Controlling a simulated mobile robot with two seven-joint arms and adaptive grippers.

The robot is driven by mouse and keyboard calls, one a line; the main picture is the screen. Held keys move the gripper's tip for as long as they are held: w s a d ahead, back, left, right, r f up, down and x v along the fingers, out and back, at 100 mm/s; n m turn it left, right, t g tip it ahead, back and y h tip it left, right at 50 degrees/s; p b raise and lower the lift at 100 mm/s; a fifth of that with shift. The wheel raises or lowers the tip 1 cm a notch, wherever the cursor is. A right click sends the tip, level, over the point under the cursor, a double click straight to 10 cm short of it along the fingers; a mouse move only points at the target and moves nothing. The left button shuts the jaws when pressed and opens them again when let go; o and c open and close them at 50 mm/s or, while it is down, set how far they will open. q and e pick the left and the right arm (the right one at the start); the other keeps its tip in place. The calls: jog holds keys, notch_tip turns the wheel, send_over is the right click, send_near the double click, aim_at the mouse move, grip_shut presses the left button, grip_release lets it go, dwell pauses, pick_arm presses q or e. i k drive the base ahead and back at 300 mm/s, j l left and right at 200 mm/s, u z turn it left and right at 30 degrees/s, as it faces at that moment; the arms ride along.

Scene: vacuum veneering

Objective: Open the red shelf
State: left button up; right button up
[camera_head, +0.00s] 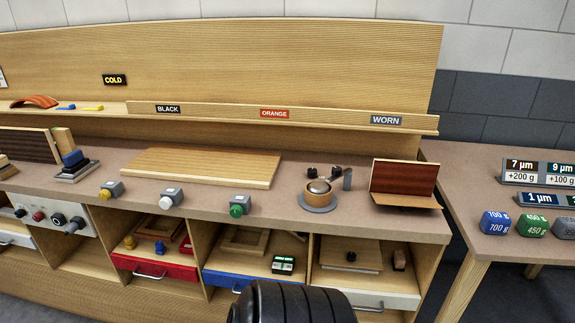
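The red shelf (184,271) is a low red-fronted pull-out at the bottom of an open compartment under the bench. It has a silver bar handle (150,275). Its front looks roughly in line with the blue front beside it, so it appears closed. A black rounded part of my own arm (290,303) shows at the bottom middle, right of the red shelf. Neither gripper's fingers are in view.
A blue-fronted shelf (222,280) is right of the red one, and a white-fronted one (400,300) is farther right. Above, the bench top (325,222) holds yellow, white and green buttons, a pot and boards. A side table (480,160) stands right.

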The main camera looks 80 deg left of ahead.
aim_at(178, 262)
jog(key=u, duration=3.8)
